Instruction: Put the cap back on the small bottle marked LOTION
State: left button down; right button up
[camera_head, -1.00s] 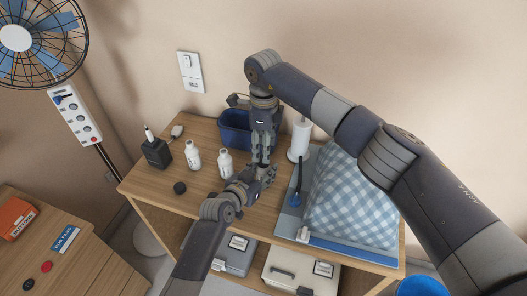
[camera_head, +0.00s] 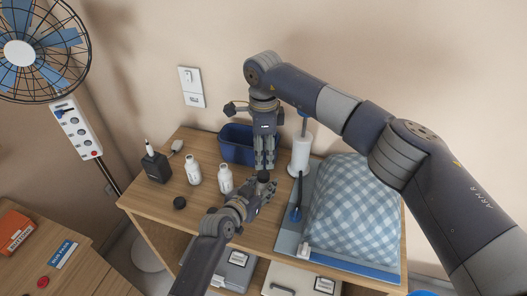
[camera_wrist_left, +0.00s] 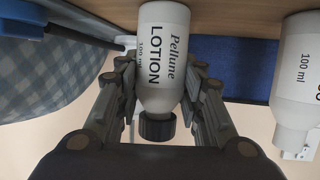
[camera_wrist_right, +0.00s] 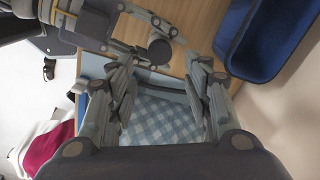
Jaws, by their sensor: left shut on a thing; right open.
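The white bottle marked LOTION (camera_wrist_left: 162,60) is between the fingers of my left gripper (camera_head: 258,193), which is shut on it above the table. A black cap (camera_wrist_left: 157,127) sits on its neck in the left wrist view; how tightly it is on, I cannot tell. The cap also shows in the head view (camera_head: 263,176) and from above in the right wrist view (camera_wrist_right: 160,48). My right gripper (camera_head: 264,167) is open and empty just above the cap, pointing down. Another dark cap (camera_head: 180,203) lies on the table at the left.
Two white bottles (camera_head: 193,170) (camera_head: 225,179) stand on the wooden table (camera_head: 147,198), left of my grippers. A blue bin (camera_head: 236,146) is behind, a white roll (camera_head: 299,158) and checkered cushion (camera_head: 352,208) to the right.

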aim_at(264, 174)
jog(key=shift+f, duration=3.9)
grip_shut()
jog(key=shift+m, duration=1.7)
grip_release()
